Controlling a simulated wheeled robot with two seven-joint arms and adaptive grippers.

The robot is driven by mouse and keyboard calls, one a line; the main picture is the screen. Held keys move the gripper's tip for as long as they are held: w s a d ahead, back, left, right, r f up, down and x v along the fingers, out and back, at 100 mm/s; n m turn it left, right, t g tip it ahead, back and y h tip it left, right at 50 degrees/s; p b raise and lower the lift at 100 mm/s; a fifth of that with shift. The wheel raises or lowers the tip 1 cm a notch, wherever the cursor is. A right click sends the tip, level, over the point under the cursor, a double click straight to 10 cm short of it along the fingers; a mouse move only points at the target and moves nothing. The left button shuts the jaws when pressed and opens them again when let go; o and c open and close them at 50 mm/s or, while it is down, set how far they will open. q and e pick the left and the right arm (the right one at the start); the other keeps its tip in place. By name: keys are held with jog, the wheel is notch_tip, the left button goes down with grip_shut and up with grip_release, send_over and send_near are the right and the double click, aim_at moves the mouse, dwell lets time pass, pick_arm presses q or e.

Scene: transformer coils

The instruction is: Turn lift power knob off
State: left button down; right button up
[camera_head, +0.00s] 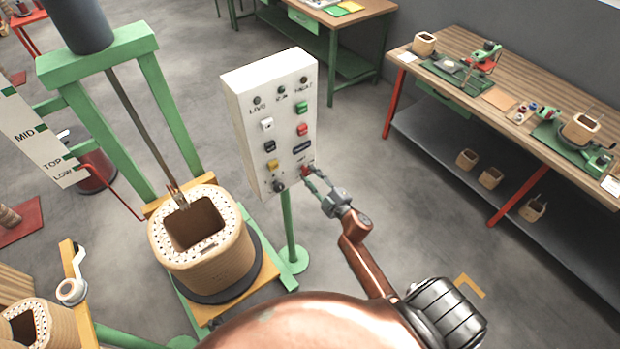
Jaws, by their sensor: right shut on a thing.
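A white control panel (262,122) stands on a green post, with lamps, coloured buttons and knobs on its face. At its lower right corner is a small red knob (305,170), with a label above it too small to read surely. A dark knob (278,186) sits to its left. My right gripper (311,174) reaches the panel from the lower right, its fingertips shut on the red knob and partly covering it. The knob's exact angle cannot be made out. My left gripper is not in view.
Left of the panel, a wound coil (225,265) stands on a dark round base under a green frame (160,85). A level board (35,135) reads MID, TOP, LOW. A wooden workbench (470,50) with parts stands at right. Grey floor (370,130) lies clear between.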

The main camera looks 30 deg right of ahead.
jog(key=n+b, duration=0.1)
jog(key=n, duration=0.2)
jog(key=shift+f+n, duration=0.1)
jog(key=shift+n, duration=0.2)
jog(key=shift+n+b, duration=0.9)
jog(key=shift+n, duration=0.9)
jog(key=o, duration=1.2)
jog(key=shift+c, duration=0.2)
jog(key=s, duration=1.2)
jog(key=shift+d, duration=0.45)
